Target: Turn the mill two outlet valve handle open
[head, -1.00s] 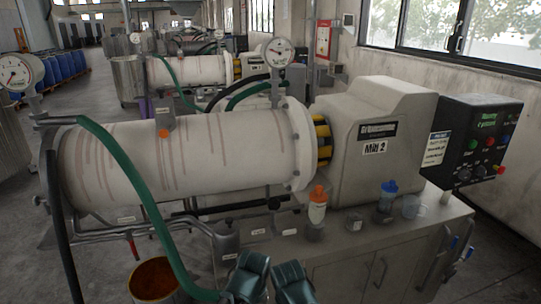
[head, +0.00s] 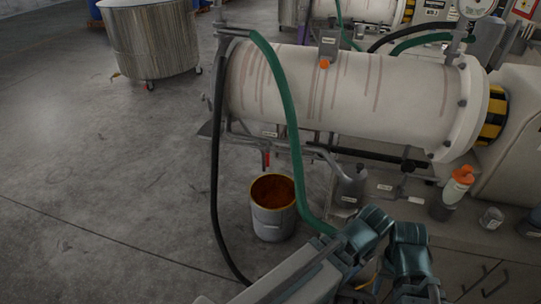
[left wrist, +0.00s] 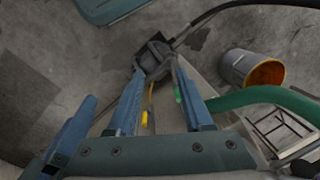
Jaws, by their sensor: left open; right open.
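The mill two body is the pale drum (head: 345,95) with brown drip streaks in the head view. A small red handle (head: 267,160) hangs at the pipework under its left end and points down. I take it for the outlet valve handle. My right gripper (head: 410,250) is low in the head view, right of the handle and well apart from it; its jaws are hard to make out. In the left wrist view, my left gripper (left wrist: 157,70) is open, with nothing seen held. The handle is not recognizable in that view.
A bucket of brown paint (head: 273,222) stands on the floor below the handle; the left wrist view also shows it (left wrist: 238,68). A green hose (head: 291,120) and a black hose (head: 216,160) hang by the drum's left end. Open floor (head: 120,180) lies left.

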